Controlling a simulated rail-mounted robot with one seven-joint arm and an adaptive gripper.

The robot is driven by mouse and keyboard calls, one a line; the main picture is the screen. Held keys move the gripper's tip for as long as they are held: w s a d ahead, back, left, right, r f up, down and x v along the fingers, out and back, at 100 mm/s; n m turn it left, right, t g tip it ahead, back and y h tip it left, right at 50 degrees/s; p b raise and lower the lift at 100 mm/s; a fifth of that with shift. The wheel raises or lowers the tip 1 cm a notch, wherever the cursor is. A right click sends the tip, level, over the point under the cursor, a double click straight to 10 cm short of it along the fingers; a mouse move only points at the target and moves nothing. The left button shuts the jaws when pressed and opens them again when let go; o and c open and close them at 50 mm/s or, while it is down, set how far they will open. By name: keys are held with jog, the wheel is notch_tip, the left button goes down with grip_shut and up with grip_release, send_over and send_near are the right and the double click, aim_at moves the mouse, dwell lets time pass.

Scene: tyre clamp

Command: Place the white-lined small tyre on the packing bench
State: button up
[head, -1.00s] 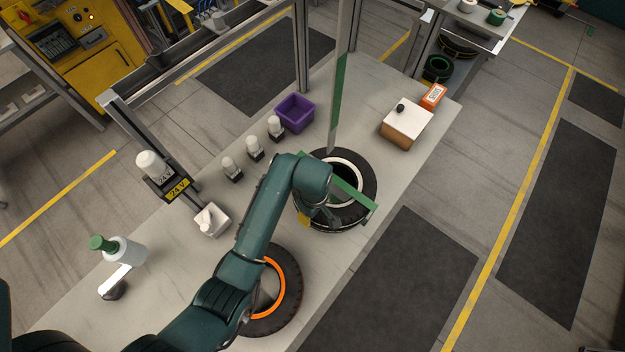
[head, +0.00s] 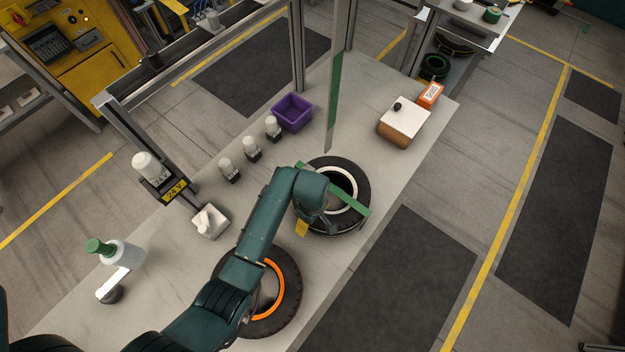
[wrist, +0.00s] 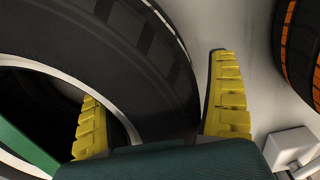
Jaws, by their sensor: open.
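The white-lined tyre (head: 360,178) lies flat at the middle of the grey bench (head: 160,290) in the head view. In the wrist view the tyre (wrist: 120,50) fills the upper left, with its white ring around a dark hole. My gripper (head: 303,228) is at its near left side. In the wrist view my gripper (wrist: 160,118) is open, one yellow finger at the hole side and the other outside the tread, with the tyre wall between them. I cannot tell whether either finger touches it. A green bar (head: 357,203) crosses the tyre.
An orange-lined tyre (head: 285,305) lies close by, partly behind my arm. A purple bin (head: 292,112), small white-topped holders (head: 251,147) and a white-topped box (head: 403,120) stand farther back. A tall upright (head: 335,100) rises behind the tyre.

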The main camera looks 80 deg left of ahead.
notch_tip(320, 180, up, 12)
jog(key=shift+r+p, duration=0.1)
jog(key=shift+p, duration=0.25)
jog(key=w+d+r+m+t+y, duration=0.3)
jog(key=w+d+r+m+t, duration=0.3)
jog(key=w+r, duration=0.6)
jog(key=w+d+r+m+t+y, duration=0.2)
jog(key=w+d+r+m+t, duration=0.2)
jog(key=w+d+r+m, duration=0.55)
jog(key=w+d+r+m+t+h, duration=0.1)
jog(key=w+d+r+m+t, duration=0.2)
jog(key=r, duration=0.4)
jog(key=w+d+r+m+t, duration=0.1)
jog(key=d+r+t, duration=0.2)
jog(key=d+r, duration=0.35)
jog(key=s+d+r+m+t+h, duration=0.2)
jog(key=s+d+r+m+t, duration=0.1)
jog(key=d+r, duration=0.2)
jog(key=s+d+r+m+t+h, duration=0.2)
jog(key=d+r, duration=0.4)
jog(key=r, duration=0.4)
jog(key=shift+s+d+r+m+t, duration=0.2)
jog(key=shift+s+m+t, duration=0.4)
jog(key=shift+s+m, duration=0.45)
jog(key=shift+f, duration=0.1)
